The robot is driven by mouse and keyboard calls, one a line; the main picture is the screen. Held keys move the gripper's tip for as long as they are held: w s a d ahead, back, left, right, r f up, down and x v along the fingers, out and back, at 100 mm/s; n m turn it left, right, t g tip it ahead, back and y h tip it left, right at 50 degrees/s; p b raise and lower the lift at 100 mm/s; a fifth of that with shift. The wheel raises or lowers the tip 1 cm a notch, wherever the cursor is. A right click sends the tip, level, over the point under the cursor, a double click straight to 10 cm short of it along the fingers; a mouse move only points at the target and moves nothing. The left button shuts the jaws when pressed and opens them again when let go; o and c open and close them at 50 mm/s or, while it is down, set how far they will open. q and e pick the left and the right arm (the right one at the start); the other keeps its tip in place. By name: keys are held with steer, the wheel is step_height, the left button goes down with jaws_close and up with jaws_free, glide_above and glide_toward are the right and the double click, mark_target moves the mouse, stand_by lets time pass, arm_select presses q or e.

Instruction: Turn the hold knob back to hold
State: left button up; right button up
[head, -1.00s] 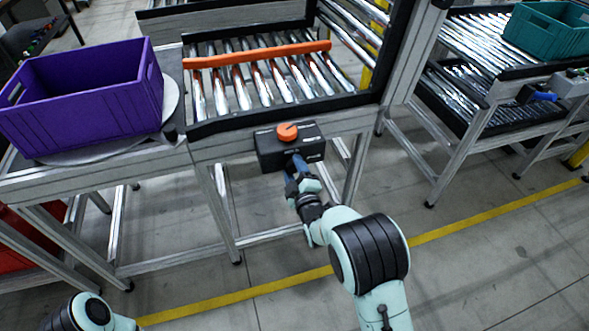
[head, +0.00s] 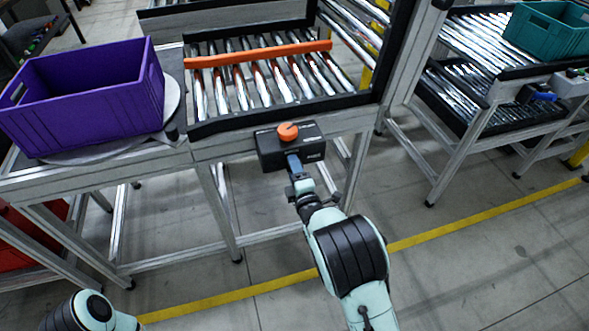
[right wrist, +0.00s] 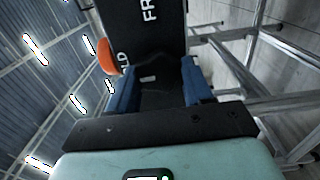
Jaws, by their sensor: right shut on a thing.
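A black control box (head: 271,158) is fixed to the front rail of the conveyor frame, with an orange round knob (head: 288,132) on top. In the right wrist view, the box (right wrist: 150,30) shows partly cut-off white lettering, "FR" and "LD", and the orange knob (right wrist: 108,57) is at its left. My right gripper (head: 292,162) is at the front of the box. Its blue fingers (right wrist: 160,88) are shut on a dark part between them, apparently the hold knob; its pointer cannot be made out. My left arm shows only at the bottom left; its gripper is out of view.
A purple crate (head: 95,112) stands on a round plate left of the box. An orange bar (head: 258,54) lies across the rollers behind it. At right is another conveyor with a teal crate (head: 550,30). The floor in front is clear.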

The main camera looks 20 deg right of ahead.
stand_by(0.3)
steer(key=o, duration=1)
steer(key=shift+o, duration=0.2)
steer(key=s, duration=1.3)
steer(key=shift+s+d+p, duration=0.25)
steer(key=shift+p, duration=0.05)
